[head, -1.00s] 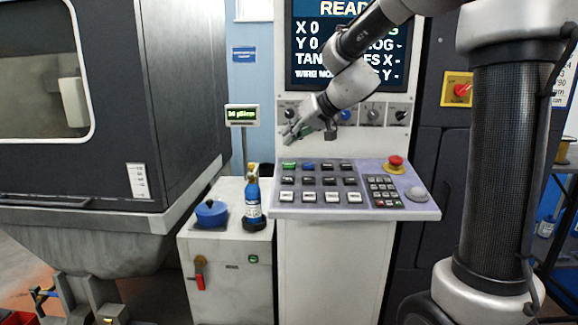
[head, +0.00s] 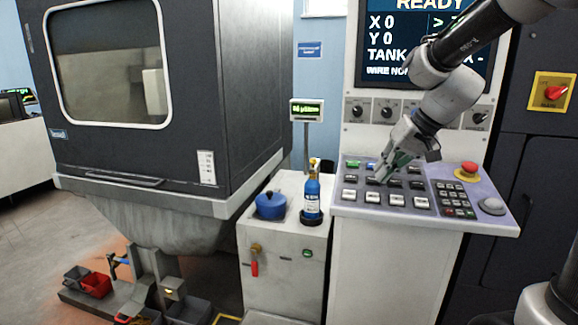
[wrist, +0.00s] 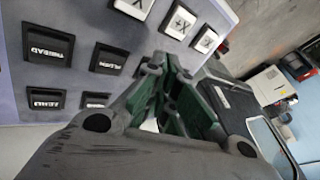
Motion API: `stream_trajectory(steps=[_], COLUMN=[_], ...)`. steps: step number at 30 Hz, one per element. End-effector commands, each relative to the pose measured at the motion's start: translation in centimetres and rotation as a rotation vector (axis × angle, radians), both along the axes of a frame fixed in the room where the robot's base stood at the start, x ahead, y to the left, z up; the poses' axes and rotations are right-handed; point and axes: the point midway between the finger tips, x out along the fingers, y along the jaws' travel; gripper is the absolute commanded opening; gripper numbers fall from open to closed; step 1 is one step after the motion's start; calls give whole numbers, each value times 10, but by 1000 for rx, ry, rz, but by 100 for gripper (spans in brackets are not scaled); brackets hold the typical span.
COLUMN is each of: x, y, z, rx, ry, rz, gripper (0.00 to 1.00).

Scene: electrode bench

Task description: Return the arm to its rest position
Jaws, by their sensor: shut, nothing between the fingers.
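My gripper (head: 386,175) is in front of the control panel (head: 348,211) in the head view, its fingers pointing down and left over the panel's buttons. In the wrist view my gripper (wrist: 168,82) shows its green-lined fingers close together with nothing held between them. Rows of black and white buttons lie beyond the fingers in the wrist view, including a dark button (wrist: 48,45). I cannot tell whether the fingertips touch a button. My arm reaches in from the upper right, in front of the screen (head: 385,50).
A red emergency knob (head: 467,170) sits at the panel's right. Left of the panel, a blue bottle (head: 312,195) and a blue lidded pot (head: 270,206) stand on a white cabinet (head: 285,275). A large dark machine (head: 190,60) stands further left.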

Motion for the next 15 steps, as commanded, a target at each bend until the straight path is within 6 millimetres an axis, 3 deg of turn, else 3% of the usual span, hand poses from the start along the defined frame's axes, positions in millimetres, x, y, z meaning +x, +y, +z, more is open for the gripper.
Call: stream_trajectory(steps=[1,3,6,9,12,15], x=[-34,-81,-146,-194,-222,-233], y=[-13,-34,-65,-88,-101,-102], z=[-3,-8,-13,-16,-15,-11], rx=[-46,-124,-241,-339,-397,-405], ry=[42,98,144,140,99,51], rz=[-5,-18,-37,-42,-35,-42], gripper=[0,0,0,0,0,0])
